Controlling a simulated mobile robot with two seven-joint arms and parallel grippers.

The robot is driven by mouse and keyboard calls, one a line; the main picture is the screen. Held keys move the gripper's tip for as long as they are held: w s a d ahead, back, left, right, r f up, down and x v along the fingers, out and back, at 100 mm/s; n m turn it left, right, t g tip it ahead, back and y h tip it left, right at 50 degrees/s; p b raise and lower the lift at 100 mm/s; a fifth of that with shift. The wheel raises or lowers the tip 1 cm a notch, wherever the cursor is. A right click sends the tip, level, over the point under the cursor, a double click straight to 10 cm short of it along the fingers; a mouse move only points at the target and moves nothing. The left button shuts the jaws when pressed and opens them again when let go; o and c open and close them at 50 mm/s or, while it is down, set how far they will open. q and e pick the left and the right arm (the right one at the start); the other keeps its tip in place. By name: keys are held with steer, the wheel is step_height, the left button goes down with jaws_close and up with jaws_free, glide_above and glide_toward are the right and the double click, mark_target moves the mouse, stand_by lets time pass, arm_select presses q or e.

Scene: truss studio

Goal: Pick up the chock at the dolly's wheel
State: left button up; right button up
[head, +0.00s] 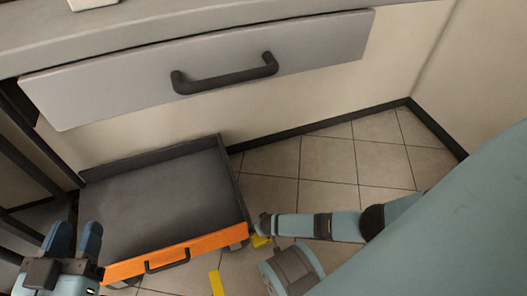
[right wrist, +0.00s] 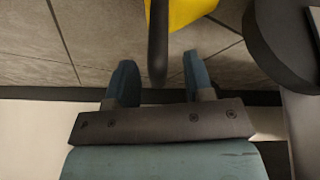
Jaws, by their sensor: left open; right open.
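The yellow chock (head: 260,241) is on the floor by the wheel (head: 239,244) at the dolly's front right corner. The dolly (head: 165,193) is a low dark tray with an orange front. In the right wrist view the chock (right wrist: 183,10) shows only in part, at the top edge, with a black handle (right wrist: 157,40) on it. My right gripper (right wrist: 158,75) is open, and the handle's end lies between its fingers with a gap on each side. My left gripper (head: 75,236) is open and empty, over the dolly's front left corner.
A grey drawer front (head: 200,70) with a dark handle hangs above the dolly, under a counter. A yellow strip (head: 216,283) lies on the tiles in front. A dark rack stands at the left.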

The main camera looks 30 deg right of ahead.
arm_select(q)
steer(key=shift+w+r, duration=0.1)
arm_select(e)
steer(key=shift+w+d+f, duration=0.1)
steer(key=shift+w+f, duration=0.05)
steer(key=shift+f, duration=0.15)
jaws_close()
arm_select(q)
steer(key=shift+r, duration=0.1)
arm_select(e)
steer(key=shift+r, duration=0.1)
